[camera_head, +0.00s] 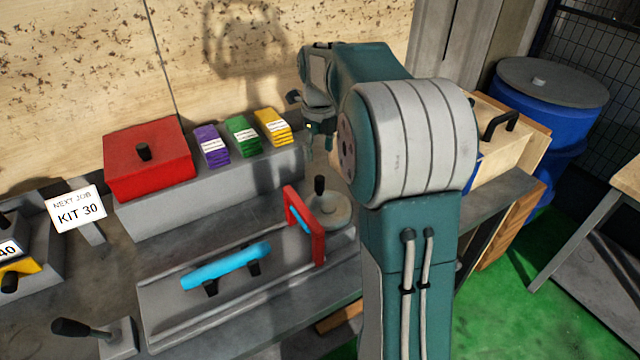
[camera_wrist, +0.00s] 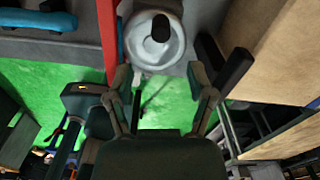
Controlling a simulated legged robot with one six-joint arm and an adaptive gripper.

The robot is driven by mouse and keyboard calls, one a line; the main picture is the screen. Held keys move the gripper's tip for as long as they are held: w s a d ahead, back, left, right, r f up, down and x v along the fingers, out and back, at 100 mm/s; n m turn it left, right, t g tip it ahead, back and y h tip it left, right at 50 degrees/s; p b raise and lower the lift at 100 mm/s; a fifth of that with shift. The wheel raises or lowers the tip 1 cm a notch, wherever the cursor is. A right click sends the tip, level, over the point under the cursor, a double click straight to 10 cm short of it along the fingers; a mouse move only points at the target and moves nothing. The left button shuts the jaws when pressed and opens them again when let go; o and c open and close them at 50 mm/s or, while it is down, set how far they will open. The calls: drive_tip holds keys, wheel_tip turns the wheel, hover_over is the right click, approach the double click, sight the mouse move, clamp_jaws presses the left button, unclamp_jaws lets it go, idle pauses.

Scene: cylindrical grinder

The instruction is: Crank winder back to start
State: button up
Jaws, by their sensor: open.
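The winder is a round grey wheel (camera_head: 328,212) with an upright black knob (camera_head: 320,185), at the right end of the grey machine bed beside a red frame (camera_head: 306,228). In the wrist view the wheel (camera_wrist: 150,48) and its black knob (camera_wrist: 161,27) lie at the top centre, beyond the fingertips. My gripper (camera_head: 318,138) is above and behind the wheel in the head view, partly hidden by my arm. In the wrist view my gripper (camera_wrist: 163,78) has its two fingers spread and nothing between them. It appears apart from the knob.
A light-blue bar (camera_head: 225,266) lies along the bed left of the red frame. A red box (camera_head: 148,158) and purple, green and yellow packs (camera_head: 242,135) stand on a grey block behind. A wooden crate (camera_head: 505,140) and blue drum (camera_head: 555,100) are to the right.

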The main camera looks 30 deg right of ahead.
sight(319, 177)
wheel_tip(319, 177, down, 10)
drive_tip(key=shift+f, duration=0.1)
drive_tip(key=shift+d+f, duration=0.1)
drive_tip(key=shift+f, duration=0.15)
clamp_jaws()
